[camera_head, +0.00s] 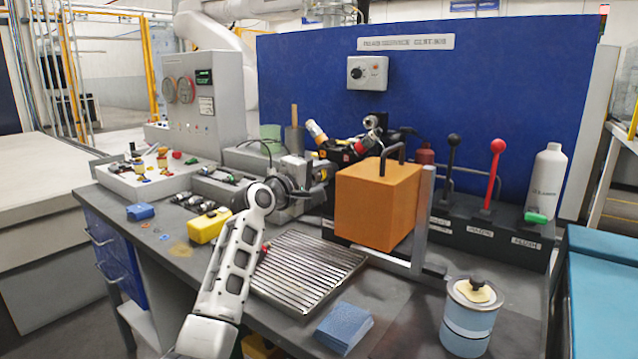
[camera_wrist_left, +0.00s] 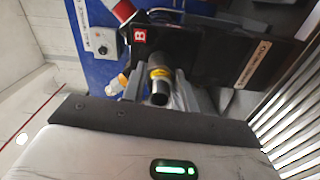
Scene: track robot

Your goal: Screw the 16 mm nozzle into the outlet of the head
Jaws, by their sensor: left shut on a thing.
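My left gripper (camera_head: 318,174) reaches over the middle of the bench, in front of a dark assembly (camera_head: 345,147) with a yellow-orange tip. In the left wrist view the gripper (camera_wrist_left: 162,92) is shut on a short grey tube with a yellow band (camera_wrist_left: 160,73), which I take for the nozzle. Its dark round open end faces the camera. The far end of the tube is hidden, so I cannot tell whether it touches anything. The head and its outlet cannot be singled out with certainty. My right gripper is not in view.
An orange box (camera_head: 375,205) with a dark handle stands right of my gripper. A ribbed metal tray (camera_head: 305,270), a yellow block (camera_head: 208,226) and a blue pad (camera_head: 343,327) lie nearer. A lidded jar (camera_head: 466,330) stands front right, before levers and a white bottle (camera_head: 546,183).

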